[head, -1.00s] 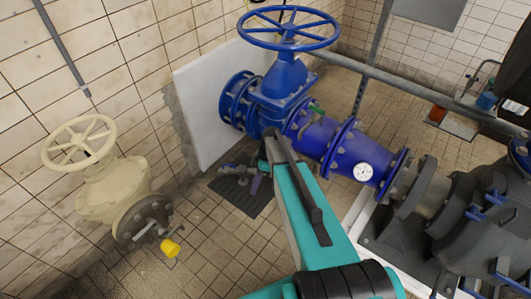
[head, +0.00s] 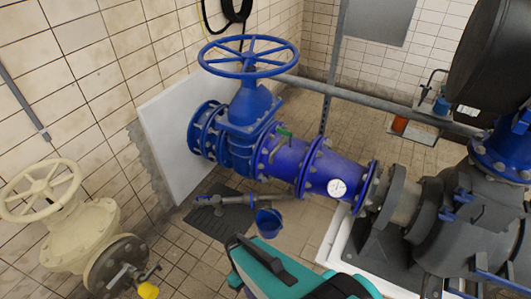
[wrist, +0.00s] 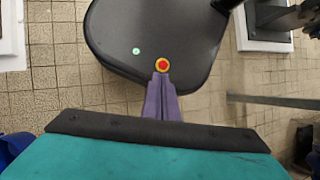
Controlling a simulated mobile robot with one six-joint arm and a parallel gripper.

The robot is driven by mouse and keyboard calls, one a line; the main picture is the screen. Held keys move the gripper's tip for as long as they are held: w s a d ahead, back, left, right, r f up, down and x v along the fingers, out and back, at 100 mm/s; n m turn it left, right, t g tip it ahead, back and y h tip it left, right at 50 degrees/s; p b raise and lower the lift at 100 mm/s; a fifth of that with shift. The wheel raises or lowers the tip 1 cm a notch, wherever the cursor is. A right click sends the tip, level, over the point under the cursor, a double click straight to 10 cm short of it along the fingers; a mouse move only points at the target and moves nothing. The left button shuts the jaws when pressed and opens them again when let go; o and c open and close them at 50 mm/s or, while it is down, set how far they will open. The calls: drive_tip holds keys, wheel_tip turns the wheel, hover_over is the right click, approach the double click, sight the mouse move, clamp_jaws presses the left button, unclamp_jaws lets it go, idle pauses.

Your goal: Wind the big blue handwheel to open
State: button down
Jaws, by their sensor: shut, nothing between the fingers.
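The big blue handwheel (head: 248,57) sits level on top of the blue gate valve (head: 245,110) in the head view, left of centre. Its rim and spokes are in clear sight with nothing touching them. My arm shows only at the bottom of the head view, low and well apart from the wheel. The handwheel is not in the wrist view, and the gripper is hidden or out of the head view.
A cream valve with its own handwheel (head: 45,190) stands at the left wall. A grey rail (head: 390,108) runs behind the blue pipe (head: 335,170). A blue bucket (head: 269,223) stands below the pipe. A dark pump (head: 455,235) fills the right.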

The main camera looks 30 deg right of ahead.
drive_tip(key=shift+s+d+r+m+h, duration=0.15)
drive_tip(key=shift+s+d+m, duration=0.1)
drive_tip(key=shift+m, duration=0.75)
drive_tip(key=shift+s+d+f+m+h, duration=0.15)
drive_tip(key=shift+s+d+m, duration=0.1)
drive_tip(key=shift+m, duration=0.75)
drive_tip(key=shift+r, duration=0.1)
